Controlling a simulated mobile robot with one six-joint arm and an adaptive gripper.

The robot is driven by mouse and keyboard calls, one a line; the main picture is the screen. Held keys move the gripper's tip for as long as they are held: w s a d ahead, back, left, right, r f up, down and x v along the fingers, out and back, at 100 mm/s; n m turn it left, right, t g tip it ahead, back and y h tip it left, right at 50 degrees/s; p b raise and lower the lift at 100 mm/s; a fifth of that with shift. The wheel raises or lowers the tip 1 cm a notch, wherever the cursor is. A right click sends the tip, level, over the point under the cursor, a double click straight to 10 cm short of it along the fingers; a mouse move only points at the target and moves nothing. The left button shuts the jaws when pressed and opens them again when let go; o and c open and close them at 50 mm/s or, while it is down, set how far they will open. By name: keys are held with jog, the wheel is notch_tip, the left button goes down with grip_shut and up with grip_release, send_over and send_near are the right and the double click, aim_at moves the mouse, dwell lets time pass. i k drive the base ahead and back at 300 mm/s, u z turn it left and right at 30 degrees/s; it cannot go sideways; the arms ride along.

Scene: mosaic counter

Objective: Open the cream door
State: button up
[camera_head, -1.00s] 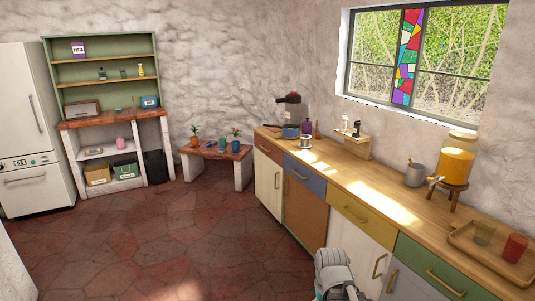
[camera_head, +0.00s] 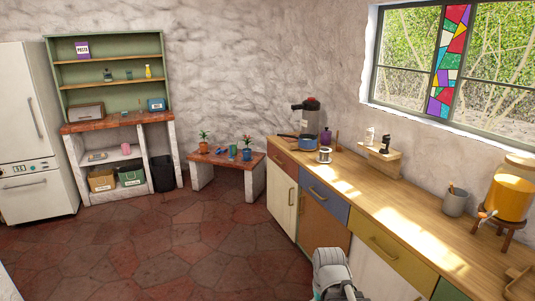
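A cream door (camera_head: 282,201) with a slim upright handle (camera_head: 291,197) is at the far end of the counter's lower cabinets, under a red-brown drawer. It looks shut. A second cream door (camera_head: 376,276) stands nearer, under the yellow drawer (camera_head: 386,248), partly hidden by my arm and the frame edge. An orange-brown door (camera_head: 323,221) lies between them, under a blue drawer. A grey-white part of my arm shows at the bottom centre, in front of the cabinets and apart from the far cream door. My gripper's fingers are not visible.
The tiled floor (camera_head: 170,245) before the cabinets is clear. A low bench (camera_head: 252,180) with plants stands left of the far cabinet. A fridge (camera_head: 25,130), a shelf unit (camera_head: 140,120) and a black bin (camera_head: 162,173) line the back. The wooden counter (camera_head: 375,197) holds several items.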

aim_at(283, 192)
jog(key=u, duration=0.15)
jog(key=i, duration=1.65)
jog(key=u, duration=0.3)
jog(key=i, duration=1.55)
jog(key=u, duration=0.2)
